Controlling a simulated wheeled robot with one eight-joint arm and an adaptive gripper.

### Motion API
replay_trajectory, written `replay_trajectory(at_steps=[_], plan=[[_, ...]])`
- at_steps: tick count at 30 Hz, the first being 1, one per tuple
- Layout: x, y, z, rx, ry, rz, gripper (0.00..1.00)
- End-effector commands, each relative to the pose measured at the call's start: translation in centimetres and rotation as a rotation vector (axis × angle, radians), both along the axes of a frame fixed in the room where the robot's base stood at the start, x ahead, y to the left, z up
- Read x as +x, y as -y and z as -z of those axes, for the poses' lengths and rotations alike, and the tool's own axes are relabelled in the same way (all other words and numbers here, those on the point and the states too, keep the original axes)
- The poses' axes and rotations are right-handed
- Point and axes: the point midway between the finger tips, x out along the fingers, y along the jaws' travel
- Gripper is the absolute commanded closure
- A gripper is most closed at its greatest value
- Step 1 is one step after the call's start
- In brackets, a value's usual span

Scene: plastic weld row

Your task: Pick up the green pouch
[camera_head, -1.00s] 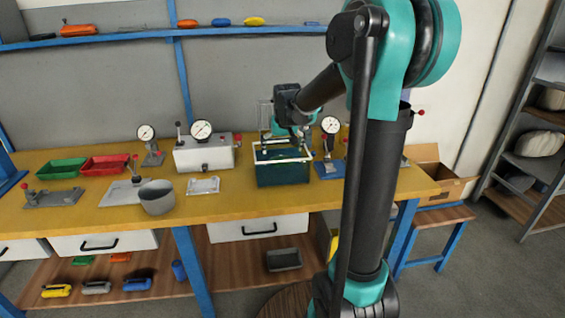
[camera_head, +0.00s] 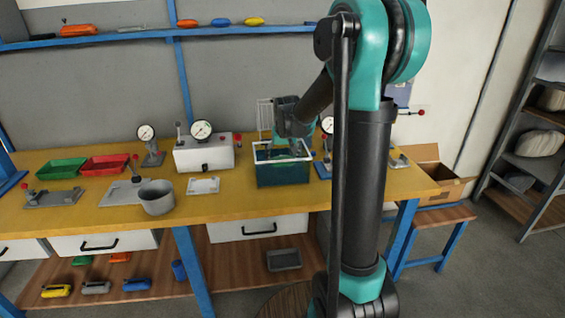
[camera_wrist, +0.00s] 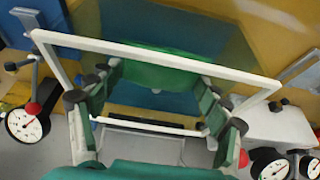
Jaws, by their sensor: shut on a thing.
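The green pouch (camera_wrist: 162,72) shows in the wrist view between the fingertips of my gripper (camera_wrist: 157,90), inside a see-through bin with a white rim (camera_wrist: 150,54). My gripper is shut on the pouch, with the fingers down past the rim. In the head view the bin (camera_head: 283,175) stands on the yellow workbench, and my gripper (camera_head: 290,152) reaches into its top. The pouch is hidden there by the bin and the gripper.
On the yellow bench (camera_head: 238,205) stand a grey-white box (camera_head: 204,154), a grey pot (camera_head: 157,198), several dial gauges (camera_head: 201,130), a green tray (camera_head: 62,169) and a red tray (camera_head: 105,164). A cardboard box (camera_head: 437,180) stands to the right. A blue shelf (camera_head: 120,36) runs above.

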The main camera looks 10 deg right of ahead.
Motion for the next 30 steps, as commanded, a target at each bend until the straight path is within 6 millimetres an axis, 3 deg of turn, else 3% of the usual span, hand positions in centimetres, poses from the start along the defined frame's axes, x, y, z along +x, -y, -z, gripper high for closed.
replay_trajectory(at_steps=[10,17,23,30], plan=[[0.0,0.0,-0.3,0.000,0.000,0.000,0.45],[0.0,0.0,-2.4,0.000,0.000,0.000,0.45],[-0.1,0.0,-6.0,0.000,0.000,0.000,0.45],[-0.1,0.0,-12.2,0.000,0.000,0.000,0.45]])
